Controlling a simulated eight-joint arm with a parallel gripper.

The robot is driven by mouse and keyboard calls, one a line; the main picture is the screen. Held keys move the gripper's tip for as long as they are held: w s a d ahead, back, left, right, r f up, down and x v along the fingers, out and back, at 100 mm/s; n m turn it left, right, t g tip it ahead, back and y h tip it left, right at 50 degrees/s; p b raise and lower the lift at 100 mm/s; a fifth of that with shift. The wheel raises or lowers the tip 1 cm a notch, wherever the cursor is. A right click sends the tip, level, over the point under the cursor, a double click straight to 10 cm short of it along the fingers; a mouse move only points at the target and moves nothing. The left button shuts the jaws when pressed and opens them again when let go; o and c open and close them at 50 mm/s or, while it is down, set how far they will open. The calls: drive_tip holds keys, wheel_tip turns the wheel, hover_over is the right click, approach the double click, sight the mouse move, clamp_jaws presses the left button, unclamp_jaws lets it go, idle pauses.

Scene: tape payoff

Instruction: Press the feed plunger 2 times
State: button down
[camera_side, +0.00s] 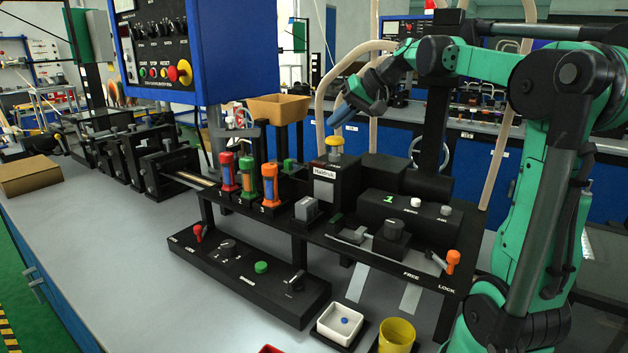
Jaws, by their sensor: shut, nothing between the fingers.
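A yellow knob (334,142) on a short pale stem stands upright on the black housing behind the white label plate. It looks like the feed plunger, though the small lettering beside it is too small to read surely. My gripper (337,117) is shut and empty, pointing down and left. Its tip is above the yellow knob in the picture, with a small gap showing.
Coloured cylinders (248,177) stand left of the housing, below a tan bin (278,108). An orange-handled lever (453,260) sits at the right by FREE and LOCK marks. A white tray (342,322) and yellow cup (397,335) stand in front. A blue control box (236,50) hangs upper left.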

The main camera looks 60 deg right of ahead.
sight(336, 137)
drive_tip(key=shift+f, duration=0.15)
idle(0.7)
drive_tip(key=shift+f, duration=0.3)
drive_tip(key=shift+f, duration=1.25)
idle(1.0)
drive_tip(key=shift+r, duration=1.7)
drive_tip(key=shift+r, duration=2.5)
